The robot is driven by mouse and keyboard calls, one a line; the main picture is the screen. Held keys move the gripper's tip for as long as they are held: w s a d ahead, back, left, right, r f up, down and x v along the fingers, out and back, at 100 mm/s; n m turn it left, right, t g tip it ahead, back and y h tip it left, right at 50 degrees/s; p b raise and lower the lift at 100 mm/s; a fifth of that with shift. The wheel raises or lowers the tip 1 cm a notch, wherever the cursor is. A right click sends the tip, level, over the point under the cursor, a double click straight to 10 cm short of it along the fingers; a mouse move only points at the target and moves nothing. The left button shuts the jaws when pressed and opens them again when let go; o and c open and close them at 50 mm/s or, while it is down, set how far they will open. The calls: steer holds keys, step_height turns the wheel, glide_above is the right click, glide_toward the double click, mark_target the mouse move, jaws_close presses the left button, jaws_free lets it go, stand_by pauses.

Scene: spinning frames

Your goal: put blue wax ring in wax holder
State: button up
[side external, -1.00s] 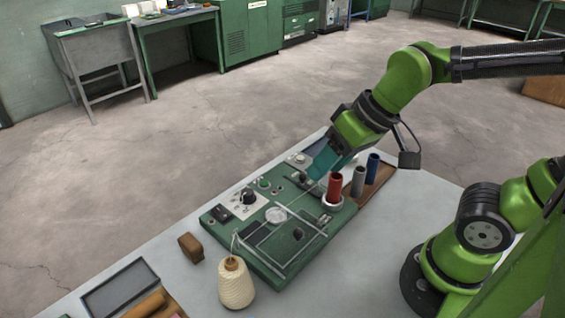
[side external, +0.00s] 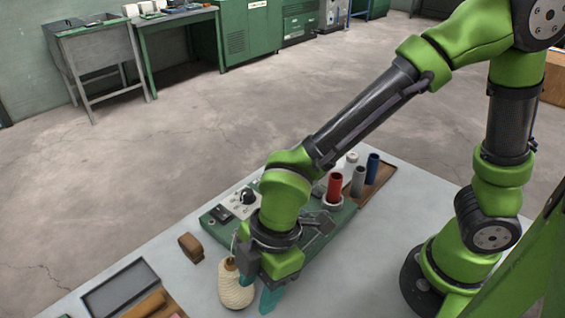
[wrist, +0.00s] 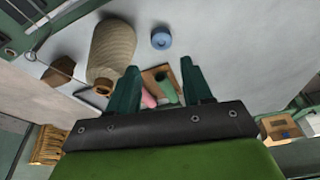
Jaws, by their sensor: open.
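The blue wax ring (wrist: 161,38) lies flat on the pale table in the wrist view, above and between my fingertips and apart from them. In the side view it is not visible, with my arm covering that area. My gripper (wrist: 158,66) is open, with nothing between its teal fingers. In the side view my gripper (side external: 258,284) points down low beside the cream thread cone. I cannot pick out the wax holder with certainty; my arm hides much of the green machine (side external: 340,217).
The thread cone (side external: 235,290) stands close to my gripper. A brown block (side external: 191,247) and a dark tray (side external: 120,289) lie left. Red (side external: 334,187), grey (side external: 358,181) and blue (side external: 372,168) tubes stand upright behind my arm.

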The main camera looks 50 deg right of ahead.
steer(key=x, duration=0.4)
steer(key=shift+f, duration=0.2)
steer(key=x, duration=0.5)
steer(key=shift+s+f, duration=0.1)
steer(key=shift+s, duration=0.1)
